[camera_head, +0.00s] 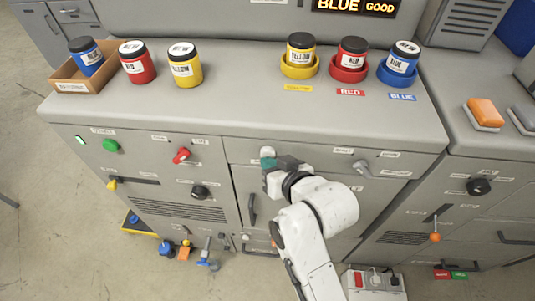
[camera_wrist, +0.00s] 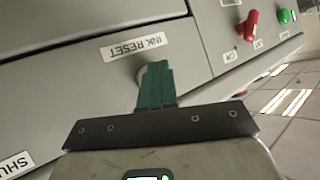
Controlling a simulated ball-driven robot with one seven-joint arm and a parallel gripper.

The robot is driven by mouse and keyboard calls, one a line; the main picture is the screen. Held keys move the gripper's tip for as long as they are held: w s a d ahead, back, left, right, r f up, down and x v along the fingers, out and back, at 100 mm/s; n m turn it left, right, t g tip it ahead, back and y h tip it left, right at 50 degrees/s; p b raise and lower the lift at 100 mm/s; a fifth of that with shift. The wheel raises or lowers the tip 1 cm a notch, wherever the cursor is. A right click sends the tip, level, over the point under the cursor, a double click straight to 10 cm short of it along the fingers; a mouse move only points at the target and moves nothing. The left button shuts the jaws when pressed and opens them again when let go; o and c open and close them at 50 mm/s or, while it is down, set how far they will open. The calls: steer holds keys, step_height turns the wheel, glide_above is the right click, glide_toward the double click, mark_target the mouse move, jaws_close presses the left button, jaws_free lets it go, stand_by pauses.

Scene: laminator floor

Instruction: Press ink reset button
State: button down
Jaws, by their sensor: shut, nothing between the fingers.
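The ink reset button is a pale round knob (camera_wrist: 141,76) on the grey cabinet front. Its upside-down "INK RESET" label (camera_wrist: 134,47) shows in the wrist view. In the head view, a pale round knob (camera_head: 267,151) shows just above my fingertips. My gripper (camera_head: 267,163) is at the cabinet's upper front, its green fingers closed together with nothing between them. In the wrist view, the fingertips (camera_wrist: 157,68) overlap the right part of the button and hide it. I cannot tell whether they touch it.
A red knob (camera_head: 181,155) and a green button (camera_head: 110,145) sit left on the same front. A grey lever (camera_head: 362,168) is to the right. Ink jars stand on the top above, some in coloured rings, two beside a cardboard tray (camera_head: 72,83). A black handle (camera_head: 252,209) is below.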

steer(key=shift+s+p, duration=0.3)
steer(key=shift+s, duration=0.45)
steer(key=s+p, duration=0.1)
steer(key=s, duration=0.4)
steer(key=shift+a+p, duration=0.1)
steer(key=shift+p, duration=0.3)
stand_by(0.4)
steer(key=s+d+f+m+g+h, duration=0.1)
steer(key=s+d+f+g+h, duration=0.2)
steer(key=d, duration=0.5)
steer(key=s+d+f+m+h, duration=0.1)
steer(key=s+d+f, duration=0.35)
steer(key=d, duration=0.35)
steer(key=s+d+f+m+g+h, duration=0.1)
steer(key=s+d+f+g, duration=0.1)
steer(key=s+d, duration=0.5)
steer(key=s+d+f+m+g+h+b, duration=0.1)
steer(key=s+d+f+m+g+h, duration=0.1)
steer(key=s+d, duration=0.5)
steer(key=s+f+g, duration=0.1)
steer(key=s+g, duration=0.1)
steer(key=shift+s, duration=0.4)
